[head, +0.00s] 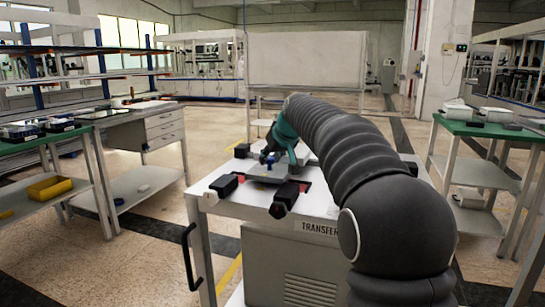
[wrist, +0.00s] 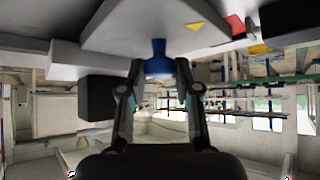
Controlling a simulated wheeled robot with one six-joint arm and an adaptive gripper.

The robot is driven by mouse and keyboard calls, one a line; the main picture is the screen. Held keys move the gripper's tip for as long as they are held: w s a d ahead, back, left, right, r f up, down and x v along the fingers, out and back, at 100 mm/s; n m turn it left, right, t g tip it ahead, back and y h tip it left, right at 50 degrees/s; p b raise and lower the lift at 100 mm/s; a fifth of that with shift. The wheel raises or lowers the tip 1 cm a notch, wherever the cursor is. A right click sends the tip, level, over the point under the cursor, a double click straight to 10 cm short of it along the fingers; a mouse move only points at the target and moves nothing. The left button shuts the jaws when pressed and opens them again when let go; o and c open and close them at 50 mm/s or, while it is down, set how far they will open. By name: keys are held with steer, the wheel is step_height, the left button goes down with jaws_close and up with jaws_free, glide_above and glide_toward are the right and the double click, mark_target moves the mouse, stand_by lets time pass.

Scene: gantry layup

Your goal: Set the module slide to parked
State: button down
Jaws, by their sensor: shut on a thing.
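My gripper (wrist: 159,70) is shut on a blue knob (wrist: 158,50) in the wrist view, one finger on each side of it. The knob joins a light grey plate (wrist: 140,22), which seems to be the module slide, with a yellow triangle mark (wrist: 193,26). In the head view my gripper (head: 271,157) reaches down to the plate (head: 268,174) on top of the transfer cart (head: 310,208). My arm hides the right part of the cart top. I cannot tell from the marks where the slide stands along its travel.
Black blocks with red parts stand at the plate's corners, at the left (head: 223,186) and front (head: 286,197). A bench with trays (head: 45,132) is at the left, and a green-topped table (head: 490,130) at the right. Open floor lies between them and the cart.

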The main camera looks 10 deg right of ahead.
steer(key=c, duration=0.9)
jaws_free()
steer(key=shift+o, duration=0.2)
steer(key=v, duration=1.2)
steer(key=s+f+m+g+h, duration=0.1)
steer(key=s+f, duration=0.7)
steer(key=s, duration=0.4)
steer(key=s+d+f+m+g+h, duration=0.1)
steer(key=s+f, duration=0.8)
steer(key=s, duration=0.4)
steer(key=s+d+f+m+g, duration=0.1)
steer(key=s+f, duration=0.7)
steer(key=s, duration=0.5)
steer(key=shift+s+d+f+m+h, duration=0.2)
steer(key=shift+m+h, duration=0.1)
steer(key=shift+h, duration=0.1)
